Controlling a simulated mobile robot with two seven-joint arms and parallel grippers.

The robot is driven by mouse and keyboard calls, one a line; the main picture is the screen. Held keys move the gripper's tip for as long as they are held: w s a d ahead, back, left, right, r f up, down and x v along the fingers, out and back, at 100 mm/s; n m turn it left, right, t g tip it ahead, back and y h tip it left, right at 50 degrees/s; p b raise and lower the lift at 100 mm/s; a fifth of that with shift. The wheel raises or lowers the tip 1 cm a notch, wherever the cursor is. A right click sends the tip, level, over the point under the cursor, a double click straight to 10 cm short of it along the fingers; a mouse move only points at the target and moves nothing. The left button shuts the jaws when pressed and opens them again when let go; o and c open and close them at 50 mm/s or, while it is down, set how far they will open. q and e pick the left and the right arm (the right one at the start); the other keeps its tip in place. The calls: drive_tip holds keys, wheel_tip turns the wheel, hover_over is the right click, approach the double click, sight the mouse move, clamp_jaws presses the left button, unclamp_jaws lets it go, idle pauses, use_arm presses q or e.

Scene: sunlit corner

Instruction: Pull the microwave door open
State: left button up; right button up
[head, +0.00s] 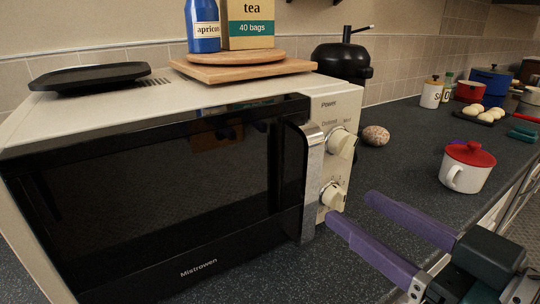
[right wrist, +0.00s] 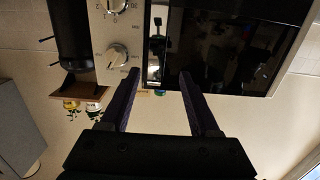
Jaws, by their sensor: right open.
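The microwave (head: 325,105) is cream with a black glass door (head: 150,190), which looks shut. Its upright handle (head: 311,165), black with a shiny metal side, is at the door's right edge beside the dials. My right gripper (head: 350,208) has purple fingers, open and empty, just right of the microwave's lower front corner. In the right wrist view, which is upside down, the handle (right wrist: 157,50) shows between and beyond the open fingers (right wrist: 157,82); I see no contact. The door glass (right wrist: 225,45) is right of it there. My left gripper is not in view.
A black plate (head: 90,75) and wooden boards (head: 240,68) with a tea box (head: 250,22) and a blue jar (head: 203,28) sit on top.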

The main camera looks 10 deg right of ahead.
sight(315, 168)
drive_tip(key=shift+t, duration=0.4)
drive_tip(key=x, duration=1)
drive_tip(key=shift+d+r, duration=0.2)
drive_tip(key=shift+r, duration=0.2)
clamp_jaws()
idle(0.6)
